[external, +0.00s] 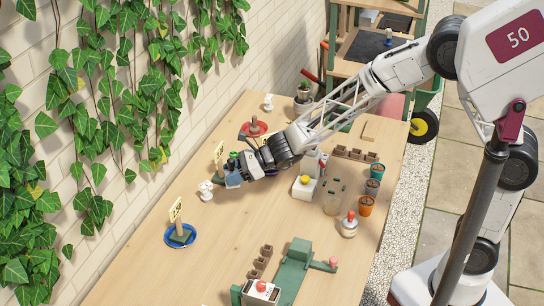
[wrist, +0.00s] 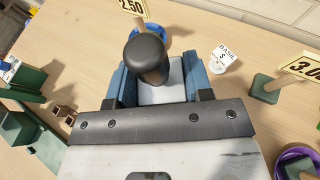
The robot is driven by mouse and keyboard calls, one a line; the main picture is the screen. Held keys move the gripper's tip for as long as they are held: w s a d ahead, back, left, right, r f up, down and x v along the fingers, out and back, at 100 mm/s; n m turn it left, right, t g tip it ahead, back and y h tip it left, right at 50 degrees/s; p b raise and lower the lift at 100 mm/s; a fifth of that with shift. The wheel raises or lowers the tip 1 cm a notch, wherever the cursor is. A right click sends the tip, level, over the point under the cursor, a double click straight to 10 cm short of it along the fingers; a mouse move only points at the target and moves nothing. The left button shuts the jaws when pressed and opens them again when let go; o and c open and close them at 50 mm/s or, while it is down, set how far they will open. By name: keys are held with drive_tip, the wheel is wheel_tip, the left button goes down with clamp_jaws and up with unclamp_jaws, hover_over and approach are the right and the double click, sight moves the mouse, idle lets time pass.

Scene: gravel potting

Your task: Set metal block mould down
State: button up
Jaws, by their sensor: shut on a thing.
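The metal block mould (wrist: 162,94) shows in the wrist view as a pale grey block with a black, round-topped handle. My gripper (wrist: 160,84) is shut on it, with a blue finger on either side of the block. In the external view my gripper (external: 236,174) is low over the left side of the table, near the wall. The mould is hard to make out there among the gripper parts. Its underside is hidden, so I cannot tell whether it touches the table.
A blue saucer (external: 166,241) with a price sign stands on the wall side, and a white basil tag (external: 206,190) is close to my gripper. A green press (external: 292,272), a shaker bottle (external: 349,225) and several small pots stand right. The table's middle (external: 240,240) is clear.

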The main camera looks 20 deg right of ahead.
drive_tip(key=s+a+n+g, duration=0.3)
drive_tip(key=s+a, duration=1.5)
drive_tip(key=shift+f, duration=5.6)
drive_tip(key=shift+w+a, duration=0.1)
drive_tip(key=shift+a, duration=0.1)
drive_tip(key=w+a, duration=0.2)
drive_tip(key=a, duration=0.2)
drive_tip(key=w+a+f, duration=0.1)
drive_tip(key=w+a, duration=0.1)
drive_tip(key=a, duration=0.2)
drive_tip(key=w+a, duration=0.2)
drive_tip(key=a, duration=0.3)
drive_tip(key=shift+w+a+f, duration=0.1)
drive_tip(key=shift+f, duration=0.1)
drive_tip(key=shift+a, duration=0.1)
